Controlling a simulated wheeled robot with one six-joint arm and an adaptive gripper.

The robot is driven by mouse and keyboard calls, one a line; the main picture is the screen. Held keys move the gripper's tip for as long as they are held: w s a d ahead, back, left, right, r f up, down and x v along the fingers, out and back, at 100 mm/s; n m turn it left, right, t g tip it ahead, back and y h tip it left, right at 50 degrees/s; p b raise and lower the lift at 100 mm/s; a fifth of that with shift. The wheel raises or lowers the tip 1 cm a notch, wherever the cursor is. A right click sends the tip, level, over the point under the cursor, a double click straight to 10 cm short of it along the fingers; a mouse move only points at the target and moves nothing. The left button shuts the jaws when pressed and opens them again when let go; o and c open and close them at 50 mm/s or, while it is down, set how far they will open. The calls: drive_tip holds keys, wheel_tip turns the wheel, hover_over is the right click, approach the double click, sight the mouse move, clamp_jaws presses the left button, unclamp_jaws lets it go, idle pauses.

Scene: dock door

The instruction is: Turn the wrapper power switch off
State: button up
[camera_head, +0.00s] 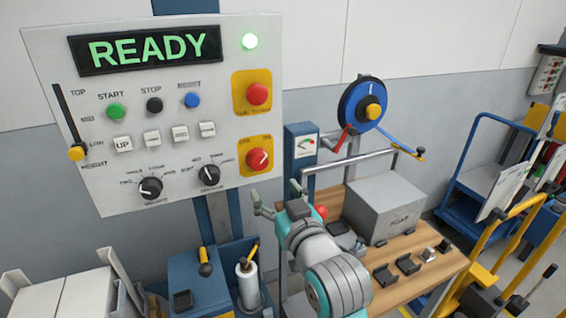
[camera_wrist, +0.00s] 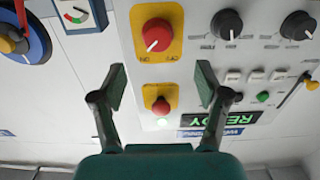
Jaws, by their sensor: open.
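The power switch (camera_head: 257,160) is a red rotary knob on a yellow plate at the lower right of the control panel. Its white pointer mark slants to the upper right in the head view; the small labels above it are hard to read. In the wrist view, which is upside down, the switch (camera_wrist: 155,36) lies beyond the fingertips, near the top. My gripper (camera_head: 280,198) is open and empty, below and slightly right of the switch, apart from it. In the wrist view the gripper (camera_wrist: 161,85) shows both fingers spread, with nothing between them.
A red push button (camera_head: 257,94) sits above the switch. The panel (camera_head: 215,120) has a READY display (camera_head: 147,50), a lit green lamp (camera_head: 250,41), several buttons and two black dials. A workbench (camera_head: 420,285) with a grey box (camera_head: 385,208) and a blue reel (camera_head: 366,103) stand right.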

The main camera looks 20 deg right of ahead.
sight(260, 165)
drive_tip(key=w, duration=1.1)
drive_tip(key=shift+d+r, duration=0.15)
drive_tip(key=shift+d, duration=0.1)
drive_tip(key=c, duration=1.2)
